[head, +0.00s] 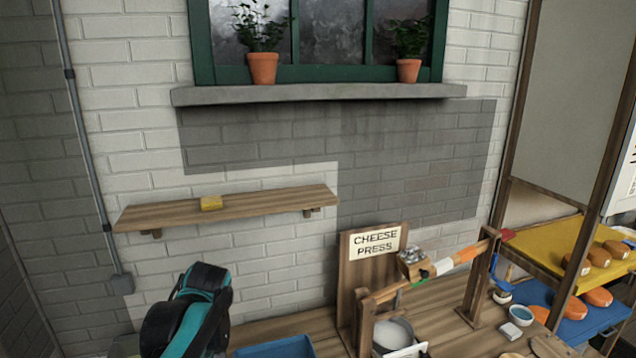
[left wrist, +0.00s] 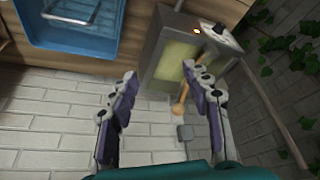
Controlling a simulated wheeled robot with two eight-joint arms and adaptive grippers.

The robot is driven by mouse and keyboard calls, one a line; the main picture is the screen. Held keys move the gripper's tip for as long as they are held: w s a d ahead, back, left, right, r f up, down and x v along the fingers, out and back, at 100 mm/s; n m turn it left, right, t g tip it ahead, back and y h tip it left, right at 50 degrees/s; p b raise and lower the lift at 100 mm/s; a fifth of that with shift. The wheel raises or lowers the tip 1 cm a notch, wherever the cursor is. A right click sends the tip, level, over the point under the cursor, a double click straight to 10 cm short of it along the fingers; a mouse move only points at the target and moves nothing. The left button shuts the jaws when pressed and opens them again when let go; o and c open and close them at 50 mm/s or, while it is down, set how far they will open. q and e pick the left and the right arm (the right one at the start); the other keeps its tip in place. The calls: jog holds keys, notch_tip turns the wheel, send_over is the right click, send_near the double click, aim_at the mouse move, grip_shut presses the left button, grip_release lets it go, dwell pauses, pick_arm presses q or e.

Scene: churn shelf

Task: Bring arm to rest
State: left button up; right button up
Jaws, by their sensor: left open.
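My left gripper (left wrist: 159,74) shows in the left wrist view with its two fingers spread apart and nothing between them. Beyond the fingers are a pale brick wall and a grey metal box with yellowish panels. In the head view my left arm (head: 192,312), black and teal, is bent at the lower left, in front of the wall and below the wooden shelf. Its gripper is hidden there. My right arm and gripper are in neither view.
The metal box (left wrist: 190,60) lies close beyond my left fingers. A rack with orange loaves stands right.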

pick_arm(q)
jog(key=s+d+f+m+t+h+b, duration=0.1)
jog(key=s+d+f+m+t+b, duration=0.1)
jog(key=s+f, duration=0.6)
jog(key=s+d+f+m+t+h+b, duration=0.2)
jog(key=s+d+f+m+b, duration=0.3)
jog(key=s+f+m+b, duration=0.1)
notch_tip(320, 180, down, 2)
jog(key=shift+s+d+f+m, duration=0.15)
jog(key=shift+s+d+m, duration=0.1)
jog(key=shift+s+m, duration=0.65)
